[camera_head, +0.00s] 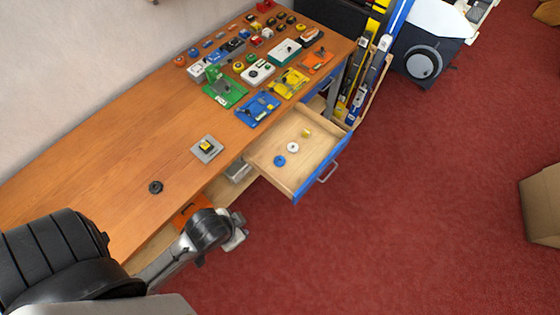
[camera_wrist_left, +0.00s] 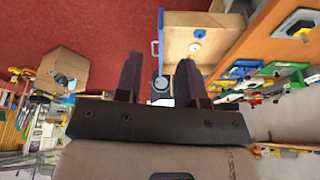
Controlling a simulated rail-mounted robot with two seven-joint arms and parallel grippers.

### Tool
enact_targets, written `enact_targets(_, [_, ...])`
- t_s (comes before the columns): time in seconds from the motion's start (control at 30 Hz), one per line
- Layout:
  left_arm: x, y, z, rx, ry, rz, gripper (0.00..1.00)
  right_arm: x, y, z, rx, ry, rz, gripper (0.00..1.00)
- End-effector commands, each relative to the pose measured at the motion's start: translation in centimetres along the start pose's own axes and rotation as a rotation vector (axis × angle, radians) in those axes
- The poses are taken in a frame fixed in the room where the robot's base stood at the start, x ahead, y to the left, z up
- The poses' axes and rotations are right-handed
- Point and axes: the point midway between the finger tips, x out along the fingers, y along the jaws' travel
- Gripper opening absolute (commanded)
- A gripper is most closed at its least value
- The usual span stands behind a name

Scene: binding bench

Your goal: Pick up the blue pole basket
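The blue pole basket (camera_head: 280,160) is a small blue disc with a hole, lying flat on the floor of the open drawer (camera_head: 318,162). It also shows in the left wrist view (camera_wrist_left: 200,33), beyond and to the right of my fingers. A white disc (camera_head: 293,147) lies close beside it, apart from it. My left gripper (camera_wrist_left: 158,78) is open, with nothing between its two dark fingers. In the head view, my left gripper (camera_head: 238,236) is below and left of the drawer, clear of the basket. My right gripper is not in view.
A small yellow piece (camera_head: 306,132) lies at the drawer's far end. A black disc (camera_head: 155,187) and a grey plate (camera_head: 207,149) sit on the wooden bench (camera_head: 120,140). Several coloured fixtures crowd its far end. Skis (camera_head: 372,75) stand beyond the drawer.

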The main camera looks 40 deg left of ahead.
Motion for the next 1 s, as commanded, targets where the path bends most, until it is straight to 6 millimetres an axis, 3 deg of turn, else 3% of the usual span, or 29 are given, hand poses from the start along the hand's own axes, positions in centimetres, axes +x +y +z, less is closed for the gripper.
enact_targets(0.13, [0.00, -0.01, 0.00, 0.000, 0.000, 0.000, 0.38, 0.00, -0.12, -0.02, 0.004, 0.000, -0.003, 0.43])
enact_targets(0.7, [0.00, -0.01, -0.01, 0.000, 0.000, 0.000, 0.92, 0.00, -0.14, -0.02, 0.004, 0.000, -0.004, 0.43])
enact_targets(1.0, [0.71, -0.09, -0.33, 0.001, 0.012, -0.002, 0.92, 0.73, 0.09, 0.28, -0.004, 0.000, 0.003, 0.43])
